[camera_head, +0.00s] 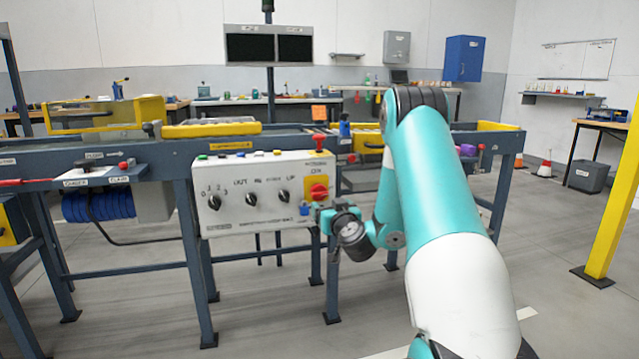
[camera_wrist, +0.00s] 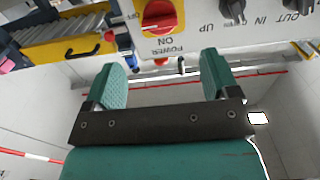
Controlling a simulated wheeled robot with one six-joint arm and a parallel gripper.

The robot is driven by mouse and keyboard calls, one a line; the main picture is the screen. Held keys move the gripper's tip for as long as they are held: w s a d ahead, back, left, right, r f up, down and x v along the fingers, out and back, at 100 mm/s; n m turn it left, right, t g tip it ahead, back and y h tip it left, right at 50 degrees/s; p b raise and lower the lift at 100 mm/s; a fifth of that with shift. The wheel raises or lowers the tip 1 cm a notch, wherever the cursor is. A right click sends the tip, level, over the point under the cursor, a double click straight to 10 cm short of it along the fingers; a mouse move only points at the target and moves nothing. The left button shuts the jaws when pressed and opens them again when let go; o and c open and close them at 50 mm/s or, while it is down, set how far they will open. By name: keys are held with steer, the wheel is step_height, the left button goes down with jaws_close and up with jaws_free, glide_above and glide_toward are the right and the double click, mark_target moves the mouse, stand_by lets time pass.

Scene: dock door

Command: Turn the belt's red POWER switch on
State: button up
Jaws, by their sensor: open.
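The red POWER switch (camera_head: 318,190) is a rotary knob on a yellow plate at the right end of the white control box (camera_head: 265,222). It also shows at the top of the wrist view (camera_wrist: 159,15), where the panel lettering appears upside down, with "ON" and "POWER" beside the plate. The knob's handle looks roughly crosswise in the wrist view; I cannot be sure of its setting. My gripper (camera_head: 322,214) is just below and in front of the switch.
Black dials (camera_head: 252,199) sit left of the switch on the box. A red mushroom button (camera_head: 319,142) stands above the box's right end. The belt frame (camera_head: 150,158) runs behind. A yellow post (camera_head: 612,205) stands at the right; floor between is clear.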

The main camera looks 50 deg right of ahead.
mark_target(321, 196)
steer(key=p+x, duration=0.8)
steer(key=x, duration=0.3)
steer(key=shift+a, duration=0.1)
steer(key=c, duration=0.9)
